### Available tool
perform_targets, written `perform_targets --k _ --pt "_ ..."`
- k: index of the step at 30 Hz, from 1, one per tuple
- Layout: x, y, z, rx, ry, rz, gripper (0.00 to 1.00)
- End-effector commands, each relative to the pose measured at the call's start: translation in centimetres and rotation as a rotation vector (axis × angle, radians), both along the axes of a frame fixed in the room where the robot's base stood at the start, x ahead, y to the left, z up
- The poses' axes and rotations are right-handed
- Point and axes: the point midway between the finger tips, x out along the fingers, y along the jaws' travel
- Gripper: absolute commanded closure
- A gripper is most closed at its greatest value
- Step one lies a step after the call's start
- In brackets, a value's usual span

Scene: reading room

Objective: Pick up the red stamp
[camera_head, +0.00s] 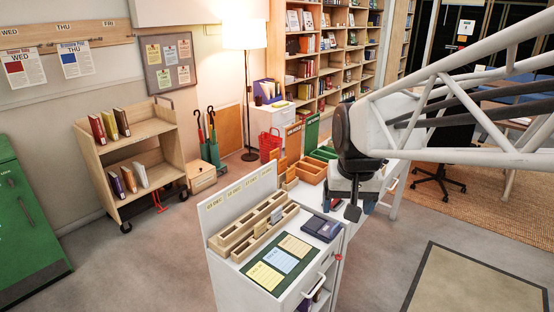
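My gripper (353,212) points down over the far right end of the white desk, beside the dark stamp pad (322,228). Its black fingers are small here, and I cannot tell whether they are open or shut. A small dark red thing (337,206) shows on the desk just left of the fingers. It may be the red stamp, but it is too small to be sure. Another bit of red (369,207) shows just right of the gripper, partly hidden by it. I cannot tell whether the gripper touches either one.
A wooden card tray (240,243) and a green mat with cards (262,275) lie on the white desk. Orange and green bins (312,173) stand behind the gripper. A wheeled book cart (158,128) and a floor lamp (245,34) stand farther back. The grey floor in front is clear.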

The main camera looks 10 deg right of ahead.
Motion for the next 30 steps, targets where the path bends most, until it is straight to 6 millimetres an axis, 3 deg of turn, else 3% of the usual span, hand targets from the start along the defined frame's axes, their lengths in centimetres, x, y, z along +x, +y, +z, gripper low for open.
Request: perform_targets --k 16,30 --pt "13.8 -2.6 -0.7 0.021 0.041 -0.135 0.21" --pt "25.2 -5.5 -4.2 0.037 0.076 -0.253 0.21"
